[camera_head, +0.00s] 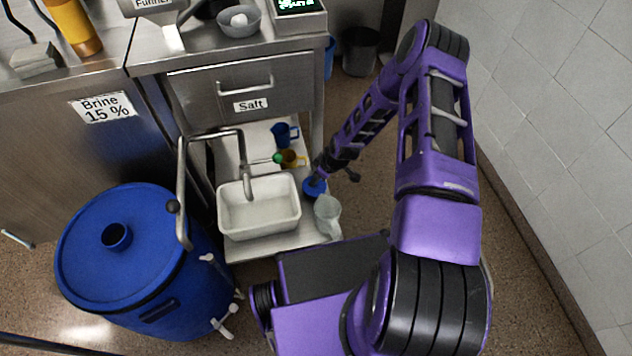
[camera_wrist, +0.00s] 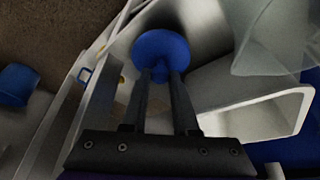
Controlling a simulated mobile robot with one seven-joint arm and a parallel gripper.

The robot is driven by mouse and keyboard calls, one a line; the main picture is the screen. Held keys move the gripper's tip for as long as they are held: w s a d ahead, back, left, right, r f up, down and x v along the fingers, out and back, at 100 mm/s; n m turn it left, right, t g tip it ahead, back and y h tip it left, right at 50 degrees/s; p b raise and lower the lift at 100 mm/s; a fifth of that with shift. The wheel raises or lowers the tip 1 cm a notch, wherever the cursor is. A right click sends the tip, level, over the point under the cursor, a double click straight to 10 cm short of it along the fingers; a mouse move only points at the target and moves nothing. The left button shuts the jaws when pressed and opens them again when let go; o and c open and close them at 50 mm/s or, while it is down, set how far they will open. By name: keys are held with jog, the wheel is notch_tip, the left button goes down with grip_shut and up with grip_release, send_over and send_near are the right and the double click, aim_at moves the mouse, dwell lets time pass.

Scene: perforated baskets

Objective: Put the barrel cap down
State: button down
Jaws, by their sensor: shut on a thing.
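The barrel cap (camera_head: 313,190) is a round blue disc at the right side of the low steel shelf, between the white basin and the clear jug. My gripper (camera_head: 318,176) reaches down to it and is shut on it. In the wrist view the cap (camera_wrist: 161,46) sits at the tips of my two dark fingers (camera_wrist: 160,76), its disc facing away from the palm. I cannot tell whether the cap touches the shelf. The blue barrel (camera_head: 80,215) stands at the left with an open round hole in its lid.
The white basin (camera_head: 258,231) stands on the low shelf (camera_head: 270,248), with a clear jug (camera_head: 327,216) at the front right corner. The steel counter (camera_head: 225,56) with a drawer overhangs at the back. Floor is free to the right.

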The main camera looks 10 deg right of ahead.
jog(key=shift+f, duration=0.85)
jog(key=c, duration=0.7)
grip_release()
jog(key=shift+f, duration=0.15)
jog(key=p+v, duration=0.2)
jog(key=v, duration=1)
jog(key=shift+r, duration=0.2)
